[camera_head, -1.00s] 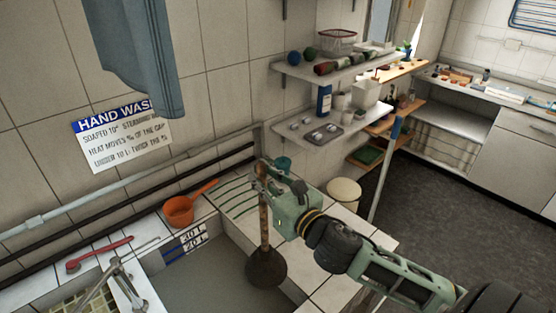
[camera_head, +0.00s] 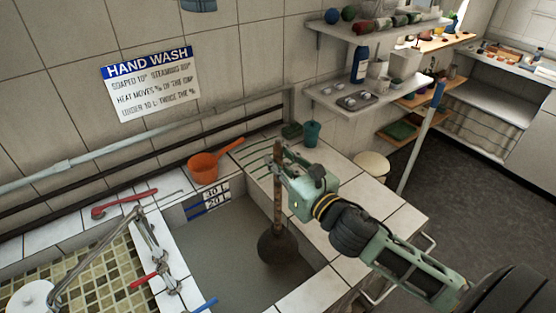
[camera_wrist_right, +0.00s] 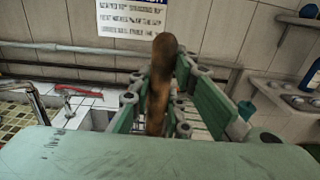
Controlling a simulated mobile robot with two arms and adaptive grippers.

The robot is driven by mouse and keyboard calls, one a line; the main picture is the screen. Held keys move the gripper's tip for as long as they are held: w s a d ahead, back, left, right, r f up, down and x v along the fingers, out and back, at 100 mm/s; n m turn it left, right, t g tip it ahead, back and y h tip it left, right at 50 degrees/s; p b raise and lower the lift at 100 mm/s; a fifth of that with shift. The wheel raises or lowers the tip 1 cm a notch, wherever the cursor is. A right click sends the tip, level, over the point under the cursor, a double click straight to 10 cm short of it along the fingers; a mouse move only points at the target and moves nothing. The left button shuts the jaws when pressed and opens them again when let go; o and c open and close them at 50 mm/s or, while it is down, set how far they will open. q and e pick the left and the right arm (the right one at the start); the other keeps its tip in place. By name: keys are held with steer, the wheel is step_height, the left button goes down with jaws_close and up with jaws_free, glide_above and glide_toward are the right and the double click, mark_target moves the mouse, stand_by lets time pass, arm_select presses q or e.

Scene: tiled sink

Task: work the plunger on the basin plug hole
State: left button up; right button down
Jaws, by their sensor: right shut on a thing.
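The plunger (camera_head: 278,248) has a dark rubber cup and a brown wooden handle. My right gripper (camera_head: 280,165) is shut on the upper handle, and the plunger hangs nearly upright over the basin. The handle (camera_wrist_right: 160,85) stands between the fingers in the right wrist view. The basin (camera_head: 225,265) holds grey, murky water or has a grey floor; I cannot tell which. The cup is over its right part, and I cannot tell whether it touches the surface. The plug hole is not visible. My left gripper is not in view.
An orange pot (camera_head: 203,170) sits on the tiled ledge behind the basin. A red tool (camera_head: 124,203) lies on the left ledge, near the metal tap (camera_head: 150,240). A teal cup (camera_head: 312,133) stands at the back right corner. Shelves (camera_head: 370,105) with items hang beyond.

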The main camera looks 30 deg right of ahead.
mark_target(280, 218)
step_height(280, 218, down, 17)
steer(key=b, duration=1.4)
steer(key=shift+f, duration=0.15)
steer(key=shift+f+b, duration=0.8)
steer(key=shift+f+b, duration=0.5)
steer(key=shift+f, duration=0.2)
steer(key=shift+s+r, duration=0.1)
